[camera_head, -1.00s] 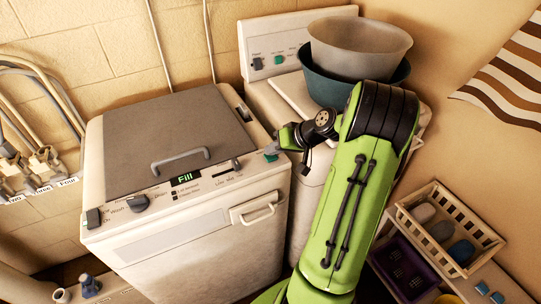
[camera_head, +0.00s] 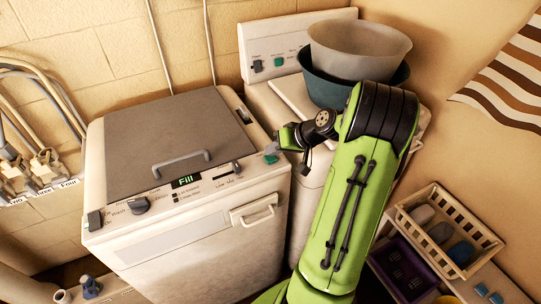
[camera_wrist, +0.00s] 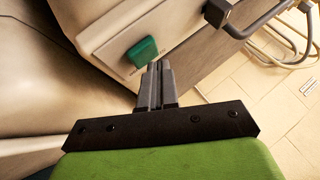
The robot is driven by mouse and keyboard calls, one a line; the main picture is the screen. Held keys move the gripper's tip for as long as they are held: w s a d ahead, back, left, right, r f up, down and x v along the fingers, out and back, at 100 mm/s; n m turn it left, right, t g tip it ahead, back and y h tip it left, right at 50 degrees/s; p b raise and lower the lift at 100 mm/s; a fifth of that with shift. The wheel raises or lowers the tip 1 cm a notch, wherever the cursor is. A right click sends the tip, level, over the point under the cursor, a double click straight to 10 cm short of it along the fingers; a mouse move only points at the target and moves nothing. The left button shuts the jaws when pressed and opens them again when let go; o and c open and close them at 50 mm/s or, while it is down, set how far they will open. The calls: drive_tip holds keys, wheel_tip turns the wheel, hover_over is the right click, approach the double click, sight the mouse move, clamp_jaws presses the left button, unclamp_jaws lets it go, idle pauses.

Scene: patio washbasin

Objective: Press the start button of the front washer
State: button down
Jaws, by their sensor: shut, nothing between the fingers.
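The front washer (camera_head: 190,225) is a cream machine with a grey lid and a lit display reading "Fill" (camera_head: 186,181). Its green start button (camera_head: 270,159) sits at the right end of the front panel. In the wrist view the green button (camera_wrist: 142,52) is near the fingertips. My gripper (camera_wrist: 159,66) is shut and empty, its tips just beside the button's lower right edge; I cannot tell whether they touch. In the head view my gripper (camera_head: 276,150) is small and partly hidden around the button.
A second machine (camera_head: 290,95) stands behind right, with stacked basins (camera_head: 360,45) on it and its own green button (camera_head: 279,62). The washer has a grey dial (camera_head: 138,205) and front handle (camera_head: 257,209). A cream basket (camera_head: 450,235) stands at the right.

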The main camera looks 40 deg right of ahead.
sight(274, 158)
drive_tip(key=shift+r, duration=0.35)
drive_tip(key=shift+r, duration=0.1)
wheel_tip(274, 158, up, 5)
drive_tip(key=p, duration=0.4)
